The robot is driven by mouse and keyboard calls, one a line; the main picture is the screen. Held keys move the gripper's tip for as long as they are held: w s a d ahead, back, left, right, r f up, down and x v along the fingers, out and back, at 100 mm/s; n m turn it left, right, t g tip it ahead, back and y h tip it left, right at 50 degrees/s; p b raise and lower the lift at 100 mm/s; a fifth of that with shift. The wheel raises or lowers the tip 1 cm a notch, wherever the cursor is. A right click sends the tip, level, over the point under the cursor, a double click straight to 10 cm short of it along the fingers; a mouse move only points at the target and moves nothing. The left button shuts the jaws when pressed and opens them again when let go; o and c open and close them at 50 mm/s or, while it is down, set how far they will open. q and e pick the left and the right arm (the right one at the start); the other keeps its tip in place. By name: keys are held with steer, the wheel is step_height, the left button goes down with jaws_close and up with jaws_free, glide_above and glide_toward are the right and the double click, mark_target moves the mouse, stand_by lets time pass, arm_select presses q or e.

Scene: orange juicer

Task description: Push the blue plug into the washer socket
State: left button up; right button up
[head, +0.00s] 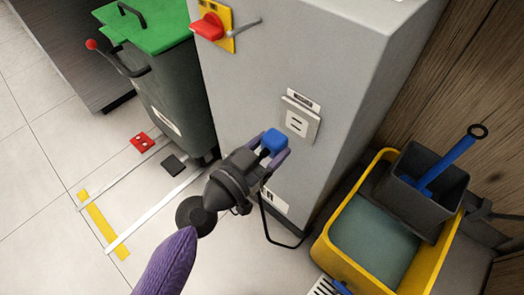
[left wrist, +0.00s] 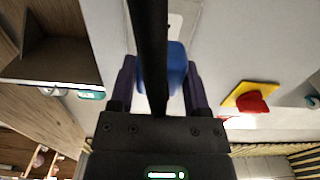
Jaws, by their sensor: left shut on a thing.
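The blue plug (head: 274,141) is between the fingers of my left gripper (head: 274,154), which is shut on it. In the left wrist view the plug (left wrist: 177,68) shows between the two purple fingers of the left gripper (left wrist: 160,85), partly hidden by a black bar. A black cord hangs below the gripper. The washer socket (head: 299,118) is a pale square plate with two slots on the grey cabinet (head: 262,70). In the head view the plug is a little to the lower left of the socket, apart from it in the picture. My right gripper is not in view.
A red switch on a yellow plate (head: 212,26) is on the cabinet's upper left. A green-lidded bin (head: 165,85) stands at left. A yellow mop bucket (head: 325,252) with a grey wringer (head: 420,190) stands at lower right. Floor at lower left is mostly free.

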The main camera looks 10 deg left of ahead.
mark_target(282, 137)
arm_select(q)
steer(key=shift+x, duration=1.75)
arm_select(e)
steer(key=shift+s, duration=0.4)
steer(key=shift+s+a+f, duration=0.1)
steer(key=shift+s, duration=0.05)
arm_select(q)
steer(key=shift+b, duration=0.3)
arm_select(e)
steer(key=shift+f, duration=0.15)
arm_select(q)
steer(key=shift+w+d, duration=0.35)
steer(key=shift+w, duration=0.1)
stand_by(0.3)
steer(key=o, duration=1.2)
steer(key=shift+o, duration=0.2)
